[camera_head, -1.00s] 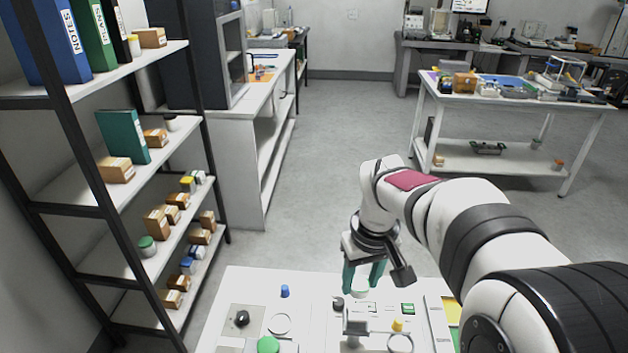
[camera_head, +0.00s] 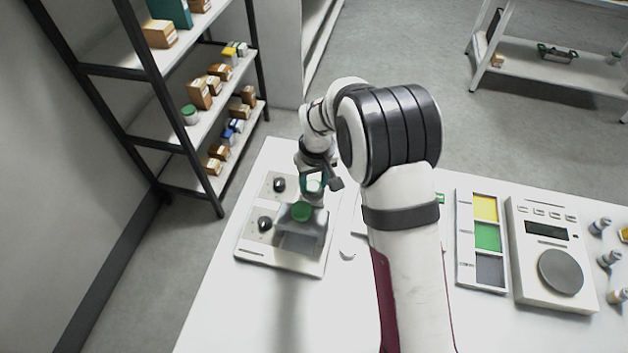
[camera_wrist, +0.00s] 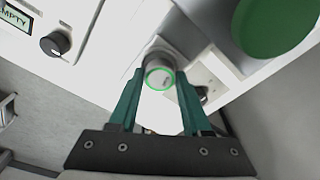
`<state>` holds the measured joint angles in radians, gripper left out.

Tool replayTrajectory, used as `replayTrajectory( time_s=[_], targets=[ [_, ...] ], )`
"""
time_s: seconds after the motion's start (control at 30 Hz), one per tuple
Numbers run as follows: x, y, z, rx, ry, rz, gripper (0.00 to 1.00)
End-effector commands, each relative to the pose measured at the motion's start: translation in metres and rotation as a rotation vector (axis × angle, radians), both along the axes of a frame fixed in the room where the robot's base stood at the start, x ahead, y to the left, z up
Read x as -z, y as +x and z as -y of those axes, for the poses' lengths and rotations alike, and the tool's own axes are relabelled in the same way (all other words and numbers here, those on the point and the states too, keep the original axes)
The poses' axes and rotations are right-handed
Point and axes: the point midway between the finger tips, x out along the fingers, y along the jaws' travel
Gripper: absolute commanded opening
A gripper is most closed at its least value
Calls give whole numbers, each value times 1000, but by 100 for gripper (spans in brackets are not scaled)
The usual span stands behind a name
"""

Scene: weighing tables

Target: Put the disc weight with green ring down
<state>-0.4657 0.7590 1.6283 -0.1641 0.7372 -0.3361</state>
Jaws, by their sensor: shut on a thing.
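The disc weight with green ring (camera_wrist: 159,77) is a small silvery disc with a bright green ring around its face. It sits between the green fingertips in the wrist view. My gripper (camera_wrist: 158,84) is shut on it. In the head view my gripper (camera_head: 313,188) is over the far part of the white panel at the left, behind a grey block with a green round top (camera_head: 301,211). The weight is too small and too covered to make out clearly there. The wrist view does not clearly show whether it touches the surface beneath.
The large green round top (camera_wrist: 275,22) is close by in the wrist view. Black knobs (camera_head: 279,185) stand on the left panel. A tray with yellow, green and grey fields (camera_head: 487,237) and a scale (camera_head: 560,271) are to the right. The front of the table is clear.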

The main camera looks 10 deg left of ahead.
Motion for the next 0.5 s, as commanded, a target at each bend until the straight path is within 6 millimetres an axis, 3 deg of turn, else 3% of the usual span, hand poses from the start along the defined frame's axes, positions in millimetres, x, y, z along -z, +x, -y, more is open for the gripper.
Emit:
replayTrajectory(
  time_s=[0.5],
  targets=[
    [9,0,0,-1,0,1,0]
  ],
)
